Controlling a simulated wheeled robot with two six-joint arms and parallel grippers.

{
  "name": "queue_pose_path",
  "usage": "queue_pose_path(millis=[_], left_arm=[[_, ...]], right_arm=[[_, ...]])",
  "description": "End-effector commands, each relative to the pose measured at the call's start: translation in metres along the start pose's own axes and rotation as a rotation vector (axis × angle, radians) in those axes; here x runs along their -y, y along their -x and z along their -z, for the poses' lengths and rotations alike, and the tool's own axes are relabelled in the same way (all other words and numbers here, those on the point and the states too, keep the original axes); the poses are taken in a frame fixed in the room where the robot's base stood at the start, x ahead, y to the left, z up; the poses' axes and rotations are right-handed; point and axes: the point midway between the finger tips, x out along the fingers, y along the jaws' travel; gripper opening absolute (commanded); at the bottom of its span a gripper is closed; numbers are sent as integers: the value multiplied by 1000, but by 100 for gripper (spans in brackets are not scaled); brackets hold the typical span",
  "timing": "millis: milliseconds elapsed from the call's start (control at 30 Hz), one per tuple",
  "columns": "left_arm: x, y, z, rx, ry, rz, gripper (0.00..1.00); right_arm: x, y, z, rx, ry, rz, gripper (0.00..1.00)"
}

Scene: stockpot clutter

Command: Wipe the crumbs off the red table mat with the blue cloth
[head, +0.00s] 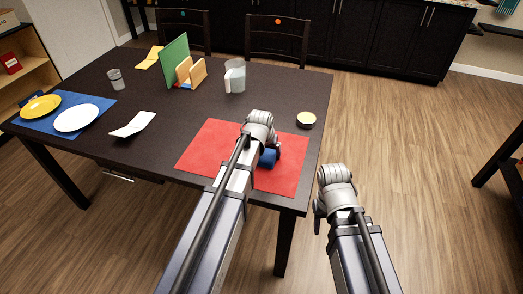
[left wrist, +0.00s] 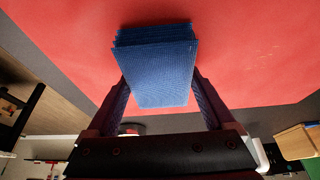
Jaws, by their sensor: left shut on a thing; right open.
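The red table mat (head: 222,145) lies flat at the table's near right corner. My left gripper (head: 267,150) is over the mat's right half, shut on the folded blue cloth (head: 267,159). In the left wrist view the cloth (left wrist: 155,70) sits between both fingers, in front of the red mat (left wrist: 255,35). I cannot tell whether the cloth touches the mat. A few faint pale specks, perhaps crumbs (left wrist: 265,54), show on the mat there. My left arm hides part of the mat in the head view. My right gripper (head: 322,205) is open, off the table's right edge.
A round tin (head: 306,119) stands just beyond the mat's far right corner. A clear jug (head: 235,77), a holder with a green board (head: 175,60), a white paper (head: 133,124), a glass (head: 116,79) and a blue mat with plates (head: 76,118) stand farther left. The table's middle is clear.

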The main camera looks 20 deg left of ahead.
Motion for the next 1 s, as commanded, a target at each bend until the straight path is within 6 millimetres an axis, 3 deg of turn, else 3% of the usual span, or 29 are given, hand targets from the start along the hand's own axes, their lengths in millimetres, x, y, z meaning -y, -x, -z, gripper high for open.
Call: queue_pose_path(millis=[200, 567, 1000], left_arm=[[-18, 0, 1, 0, -2, -5, 43], [-17, 3, 3, -1, 1, -3, 42], [-15, 41, 18, -2, 1, 1, 42]], right_arm=[[0, 0, 0, 0, 0, 0, 50], [0, 3, 0, 0, 0, 0, 50], [-4, 44, -2, 0, 0, 0, 50]])
